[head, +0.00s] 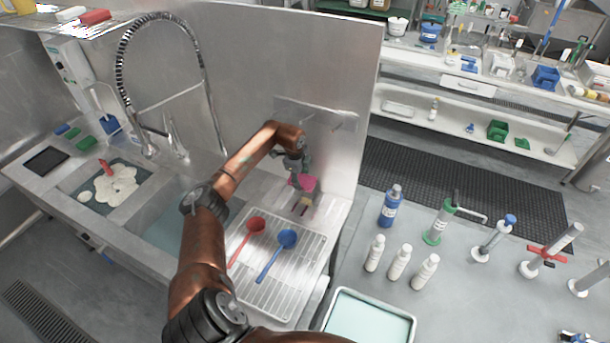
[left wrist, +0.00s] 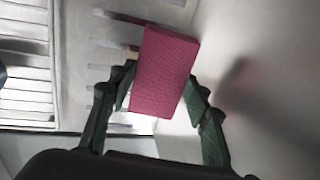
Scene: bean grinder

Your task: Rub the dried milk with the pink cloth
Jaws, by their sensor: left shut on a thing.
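The pink cloth (head: 304,183) is a small block-like piece. My left gripper (head: 297,168) is shut on it, above the back of the drying rack and close to the steel back wall. In the left wrist view the cloth (left wrist: 160,76) sits between the two green fingers (left wrist: 158,98). A white patch that looks like the dried milk (head: 116,184) lies in the left sink basin, far left of the gripper. A red object (head: 105,168) lies at its edge. My right gripper is not in view.
A red ladle (head: 246,236) and a blue ladle (head: 280,247) lie on the white rack (head: 305,262). A tall coiled faucet (head: 150,145) rises behind the sinks, between the gripper and the left basin. Several bottles stand on the right bench (head: 460,290).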

